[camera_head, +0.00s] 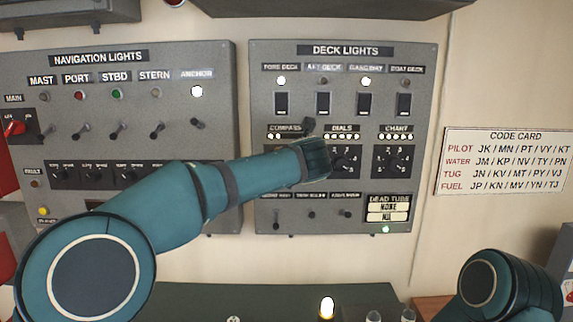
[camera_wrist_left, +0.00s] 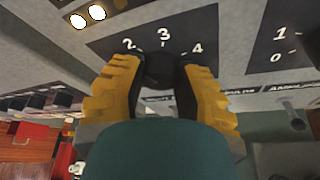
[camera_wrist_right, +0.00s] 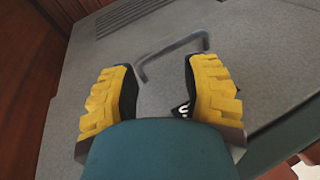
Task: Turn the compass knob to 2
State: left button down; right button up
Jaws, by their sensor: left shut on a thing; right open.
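The compass knob (camera_wrist_left: 163,70) is a dark round knob on a dark plate in the left wrist view. White marks 2, 3 and 4 show around it; I cannot tell which mark its pointer faces. The yellow-and-black fingers of my left gripper (camera_wrist_left: 162,80) are shut on the knob, one on each side. In the head view the COMPASS label (camera_head: 286,128) shows on the deck lights panel (camera_head: 428,115), but my left arm hides the knob. My right gripper (camera_wrist_right: 160,88) is open and empty in the right wrist view, in front of a grey surface with a bar handle (camera_wrist_right: 170,52).
The dials knob (camera_head: 341,160) and chart knob (camera_head: 393,161) are right of my left arm. Switches such as the fore deck one (camera_head: 281,103) sit above. The navigation lights panel (camera_head: 215,70) is left. A code card (camera_head: 505,160) hangs on the right wall.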

pick_arm(q)
jog(key=shift+r, duration=0.3)
jog(key=c, duration=0.6)
grip_release()
jog(key=shift+f, duration=0.15)
jog(key=v, duration=1.2)
